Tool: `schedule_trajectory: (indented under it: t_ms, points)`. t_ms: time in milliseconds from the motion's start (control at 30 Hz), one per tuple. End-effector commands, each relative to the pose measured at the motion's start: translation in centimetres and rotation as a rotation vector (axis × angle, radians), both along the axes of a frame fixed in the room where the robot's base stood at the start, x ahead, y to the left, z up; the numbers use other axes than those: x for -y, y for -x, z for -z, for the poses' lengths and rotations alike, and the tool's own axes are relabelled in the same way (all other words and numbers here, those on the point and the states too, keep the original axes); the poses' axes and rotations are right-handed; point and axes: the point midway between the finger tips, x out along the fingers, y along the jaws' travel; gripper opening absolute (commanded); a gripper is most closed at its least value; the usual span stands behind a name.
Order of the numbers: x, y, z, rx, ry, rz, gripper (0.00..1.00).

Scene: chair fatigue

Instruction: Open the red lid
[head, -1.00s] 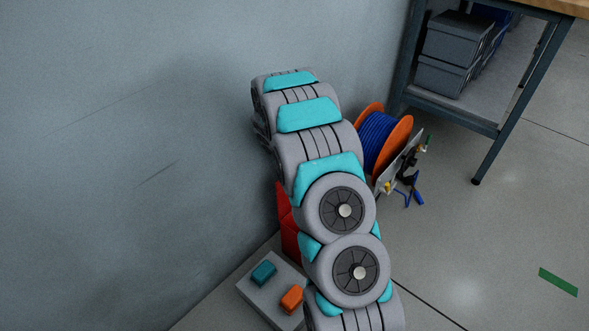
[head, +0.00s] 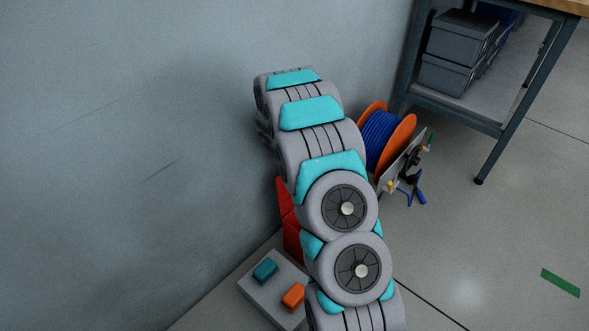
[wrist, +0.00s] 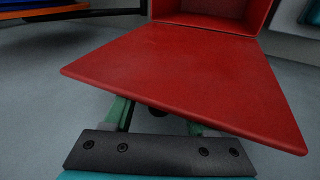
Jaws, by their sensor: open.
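The red lid (wrist: 190,75) is a broad flat panel that fills the middle of the wrist view. Its far edge meets a red box (wrist: 213,8), whose recessed inside shows at the top, so the lid stands at least partly open. In the head view, red parts of the box (head: 291,240) show beside the wall, mostly hidden behind my arm. My gripper (wrist: 157,113) is open, with its green fingers reaching under the lid's near edge. The fingertips are hidden by the lid, and I cannot tell whether they touch it. The head view hides my gripper behind the arm.
A grey block with a teal button (head: 265,270) and an orange button (head: 293,296) lies left of my arm. An orange reel of blue cable (head: 380,138) stands to the right, near a workbench (head: 455,108).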

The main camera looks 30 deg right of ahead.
Motion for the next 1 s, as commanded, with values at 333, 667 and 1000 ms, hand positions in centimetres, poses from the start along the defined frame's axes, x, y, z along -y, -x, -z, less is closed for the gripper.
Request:
schedule_trajectory:
  t_ms: [333, 667, 1000]
  points:
    - [-0.8, 0.5, -2.3, 0.002, 0.000, 0.000, 0.57]
    - [-2.3, 1.4, -6.6, 0.005, 0.000, -0.001, 0.57]
    - [-2.5, 1.8, -7.2, 0.000, 0.000, 0.000, 0.57]
